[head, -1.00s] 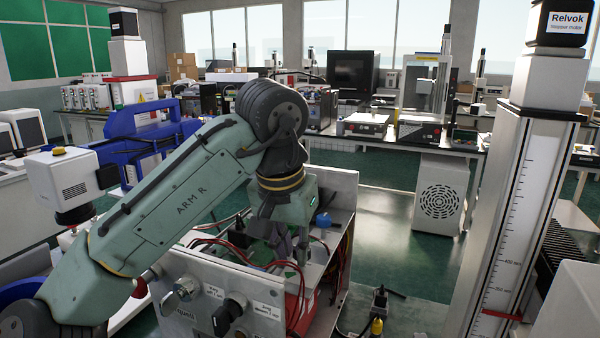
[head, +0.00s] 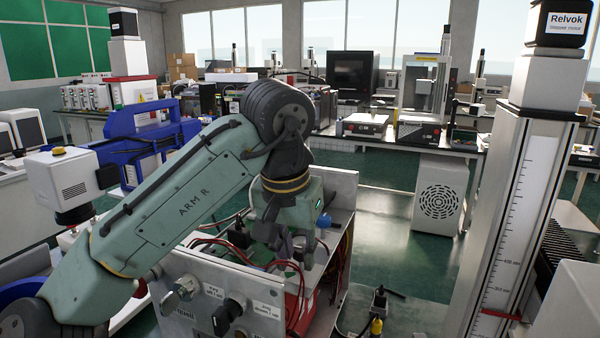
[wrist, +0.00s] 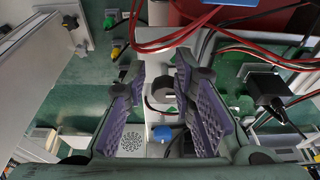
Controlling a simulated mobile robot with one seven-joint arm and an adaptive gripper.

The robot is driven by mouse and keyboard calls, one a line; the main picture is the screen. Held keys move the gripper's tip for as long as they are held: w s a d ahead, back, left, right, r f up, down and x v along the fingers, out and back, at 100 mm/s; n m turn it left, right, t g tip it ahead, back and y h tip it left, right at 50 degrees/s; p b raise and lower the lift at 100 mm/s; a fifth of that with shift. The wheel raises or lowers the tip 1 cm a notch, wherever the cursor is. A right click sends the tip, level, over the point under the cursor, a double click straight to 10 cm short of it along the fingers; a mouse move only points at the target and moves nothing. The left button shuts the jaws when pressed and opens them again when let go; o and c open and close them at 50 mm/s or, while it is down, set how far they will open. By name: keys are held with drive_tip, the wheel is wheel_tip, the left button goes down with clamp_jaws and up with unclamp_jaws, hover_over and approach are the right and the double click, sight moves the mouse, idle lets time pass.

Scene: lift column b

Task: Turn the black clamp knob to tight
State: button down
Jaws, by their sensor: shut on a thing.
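My gripper (head: 294,262) points down into the open-topped metal box in the head view. In the wrist view my gripper (wrist: 161,78) shows its two purple-padded fingers on either side of a dark round knob (wrist: 163,90), which I take for the black clamp knob. The fingers are shut on it, though the contact itself is hard to make out. In the head view the knob is hidden behind the fingers, and its tight or loose setting cannot be read.
The box (head: 335,187) holds red wires (wrist: 165,44) close to my fingers. A blue cap (head: 323,220) stands near the gripper. A black selector (head: 228,313) and a key switch (head: 181,291) stick out of the front panel. A tall scaled column (head: 510,200) stands at right.

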drive_tip(key=shift+s+d+f, duration=0.1)
drive_tip(key=shift+s+d, duration=0.15)
drive_tip(key=shift+d, duration=0.2)
drive_tip(key=shift+w+d+r, duration=0.15)
drive_tip(key=shift+d+r, duration=0.05)
drive_tip(key=shift+r, duration=0.15)
drive_tip(key=r, duration=0.5)
drive_tip(key=shift+a+r, duration=0.15)
drive_tip(key=shift+a, duration=0.2)
drive_tip(key=shift+w+a+f+b, duration=0.2)
drive_tip(key=shift+a+f, duration=0.1)
drive_tip(key=shift+f, duration=0.7)
drive_tip(key=shift+w+a+f+b, duration=0.15)
drive_tip(key=shift+a+f, duration=0.1)
drive_tip(key=shift+f, duration=0.75)
drive_tip(key=shift+w+a+f+b, duration=0.2)
drive_tip(key=shift+a+f, duration=0.1)
drive_tip(key=shift+f, duration=0.7)
drive_tip(key=shift+s+d+p, duration=0.15)
drive_tip(key=shift+p, duration=0.45)
